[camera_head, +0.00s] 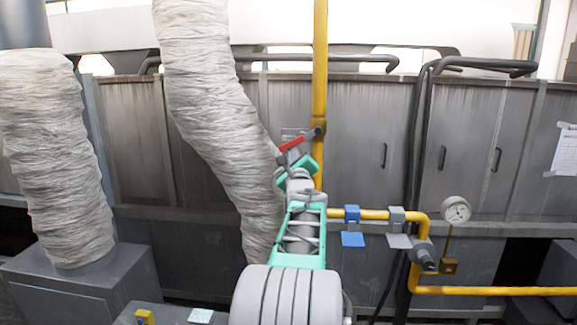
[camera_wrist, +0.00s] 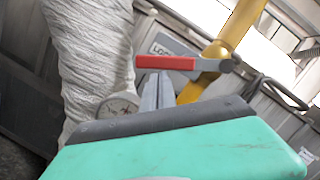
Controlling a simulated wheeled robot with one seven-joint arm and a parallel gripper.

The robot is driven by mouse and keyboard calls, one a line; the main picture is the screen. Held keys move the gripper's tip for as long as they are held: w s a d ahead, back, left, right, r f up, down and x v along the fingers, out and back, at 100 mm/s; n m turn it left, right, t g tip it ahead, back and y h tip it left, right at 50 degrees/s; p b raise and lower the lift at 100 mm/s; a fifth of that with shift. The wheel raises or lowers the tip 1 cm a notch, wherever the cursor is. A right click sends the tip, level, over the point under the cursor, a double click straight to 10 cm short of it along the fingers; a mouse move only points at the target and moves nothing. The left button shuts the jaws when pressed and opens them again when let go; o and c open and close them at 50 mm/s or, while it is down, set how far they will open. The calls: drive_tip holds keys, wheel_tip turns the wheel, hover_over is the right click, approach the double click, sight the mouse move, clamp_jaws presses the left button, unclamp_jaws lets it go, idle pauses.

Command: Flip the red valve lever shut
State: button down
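The valve lever (camera_head: 291,144) has a red handle and a dark grey hub on the vertical yellow pipe (camera_head: 320,70). The handle sticks out to the left, across the pipe's line and dipping slightly at its free end. In the wrist view the red handle (camera_wrist: 166,63) lies level above my gripper (camera_wrist: 157,85). Its grey fingers stand close together and look shut, with nothing seen between them. Their tips are just below the handle; whether they touch it I cannot tell. In the head view my gripper (camera_head: 286,159) is just below the handle, partly hidden by my arm.
A wrinkled pale duct (camera_head: 205,90) runs down close to the left of the lever. Grey cabinet panels (camera_head: 360,140) stand behind. A lower yellow pipe with a blue valve handle (camera_head: 352,239) and a gauge (camera_head: 456,210) is to the right.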

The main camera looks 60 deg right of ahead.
drive_tip(key=shift+w+a+r+b, duration=0.3)
drive_tip(key=shift+w+r, duration=0.1)
drive_tip(key=shift+r, duration=0.1)
drive_tip(key=shift+w+a+r+b, duration=0.2)
drive_tip(key=shift+w+r+b, duration=0.05)
drive_tip(key=shift+w+r, duration=0.2)
drive_tip(key=r, duration=0.2)
drive_tip(key=r+b, duration=0.1)
drive_tip(key=shift+w+a, duration=0.3)
drive_tip(key=shift+w, duration=0.05)
drive_tip(key=shift+r, duration=0.15)
wheel_tip(320, 180, down, 6)
drive_tip(key=b, duration=0.5)
drive_tip(key=w+a+b+v, duration=0.1)
drive_tip(key=v, duration=0.8)
drive_tip(key=shift+a, duration=0.2)
